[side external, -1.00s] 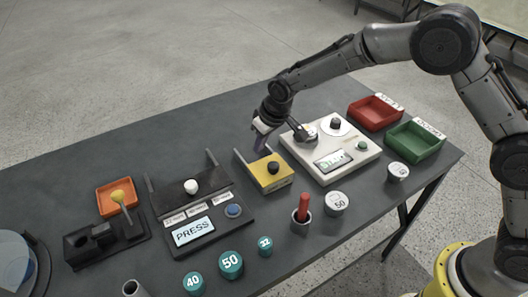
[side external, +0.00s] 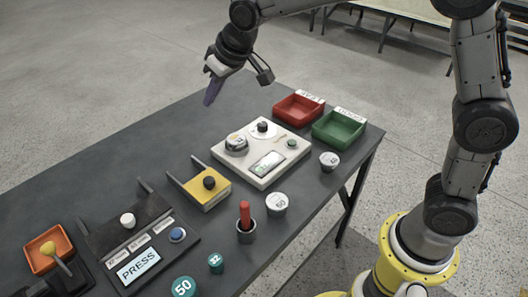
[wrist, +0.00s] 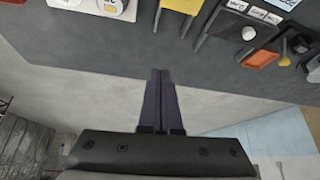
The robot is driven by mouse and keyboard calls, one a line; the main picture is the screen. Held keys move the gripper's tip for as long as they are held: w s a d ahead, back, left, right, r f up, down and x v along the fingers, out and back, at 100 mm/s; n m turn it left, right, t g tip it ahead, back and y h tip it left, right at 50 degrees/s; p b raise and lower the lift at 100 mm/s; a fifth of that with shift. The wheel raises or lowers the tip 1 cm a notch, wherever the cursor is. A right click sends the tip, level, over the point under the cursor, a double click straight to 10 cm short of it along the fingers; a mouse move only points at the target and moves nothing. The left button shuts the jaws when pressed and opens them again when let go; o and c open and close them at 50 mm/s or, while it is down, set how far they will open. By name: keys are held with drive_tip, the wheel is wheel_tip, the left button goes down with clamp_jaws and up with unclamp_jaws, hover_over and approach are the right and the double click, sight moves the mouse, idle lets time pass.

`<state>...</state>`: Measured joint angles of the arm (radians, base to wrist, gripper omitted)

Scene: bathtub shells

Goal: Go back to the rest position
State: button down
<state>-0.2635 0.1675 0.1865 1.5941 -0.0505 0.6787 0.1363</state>
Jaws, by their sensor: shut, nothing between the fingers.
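My gripper (side external: 211,92) is raised above the far edge of the dark table (side external: 130,150) in the side external view. Its purple fingers are shut with nothing between them, and they touch nothing. In the wrist view, the fingers (wrist: 161,80) are together and point over the table edge and the floor. The arm rises in a bent pose away from the tabletop devices.
Below are a white device (side external: 285,135) with a round piece (side external: 236,143) on it, a yellow block (side external: 213,192), a black PRESS unit (side external: 175,250), a red tray (side external: 298,108) and a green tray (side external: 338,130). The air around my gripper is clear.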

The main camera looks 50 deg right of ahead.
drive_tip(key=s+d+r+m+t, duration=0.1)
drive_tip(key=s+d+r, duration=0.35)
drive_tip(key=s, duration=0.35)
drive_tip(key=s+d+r+m+t, duration=0.1)
drive_tip(key=s+d+r, duration=0.4)
drive_tip(key=s, duration=0.4)
drive_tip(key=s+d+f+g, duration=0.1)
drive_tip(key=s+f, duration=0.4)
drive_tip(key=s, duration=0.3)
drive_tip(key=s+d+f+g+h, duration=0.1)
drive_tip(key=s+f, duration=0.3)
drive_tip(key=s, duration=0.4)
drive_tip(key=shift+d+f, duration=0.35)
drive_tip(key=shift+d, duration=0.2)
